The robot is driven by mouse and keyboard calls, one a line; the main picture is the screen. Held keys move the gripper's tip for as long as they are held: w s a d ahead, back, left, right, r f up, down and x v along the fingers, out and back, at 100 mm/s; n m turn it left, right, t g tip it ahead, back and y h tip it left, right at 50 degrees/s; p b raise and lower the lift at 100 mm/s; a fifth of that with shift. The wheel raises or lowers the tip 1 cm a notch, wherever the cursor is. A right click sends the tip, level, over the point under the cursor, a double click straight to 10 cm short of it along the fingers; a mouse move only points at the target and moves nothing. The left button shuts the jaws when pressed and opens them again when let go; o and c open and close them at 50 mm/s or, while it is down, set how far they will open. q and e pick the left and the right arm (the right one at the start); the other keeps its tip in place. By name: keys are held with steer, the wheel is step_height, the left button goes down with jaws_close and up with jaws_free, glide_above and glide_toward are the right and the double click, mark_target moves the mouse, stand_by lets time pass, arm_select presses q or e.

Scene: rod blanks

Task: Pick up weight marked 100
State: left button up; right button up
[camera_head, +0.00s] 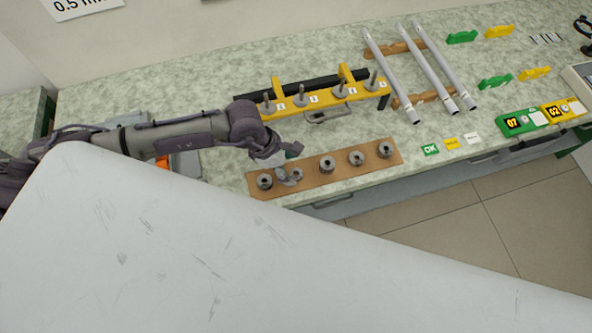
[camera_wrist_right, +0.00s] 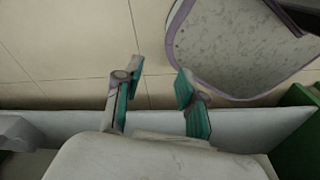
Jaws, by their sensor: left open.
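Several dark grey weights stand in a row on a brown board near the table's front edge, among them the leftmost (camera_head: 265,182), the middle one (camera_head: 327,164) and the rightmost (camera_head: 385,150). Their markings are too small to read, so I cannot tell which is marked 100. My left gripper (camera_head: 290,164) is open over the left part of the board, at the second weight (camera_head: 297,173) from the left. It partly hides that weight; I cannot tell whether they touch. My right gripper (camera_wrist_right: 160,80) is open and empty in the right wrist view, with floor behind it.
A yellow rack (camera_head: 325,98) with upright pins stands behind the brown board (camera_head: 312,174). Metal tubes (camera_head: 432,68) lie on wooden supports to the right. Green and yellow labelled blocks (camera_head: 524,122) lie farther right. A large white surface (camera_head: 200,250) fills the foreground.

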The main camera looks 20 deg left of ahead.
mark_target(294, 171)
arm_select(q)
steer(key=x, duration=0.3)
steer(key=shift+w+d+f+p, duration=0.1)
steer(key=shift+w+d+p, duration=0.1)
steer(key=shift+p, duration=0.15)
steer(key=shift+a, duration=0.1)
steer(key=shift+s, duration=0.1)
steer(key=c, duration=0.5)
jaws_close()
arm_select(e)
steer(key=shift+s+d+r, duration=0.1)
steer(key=shift+s+r, duration=0.45)
steer(key=shift+s, duration=0.35)
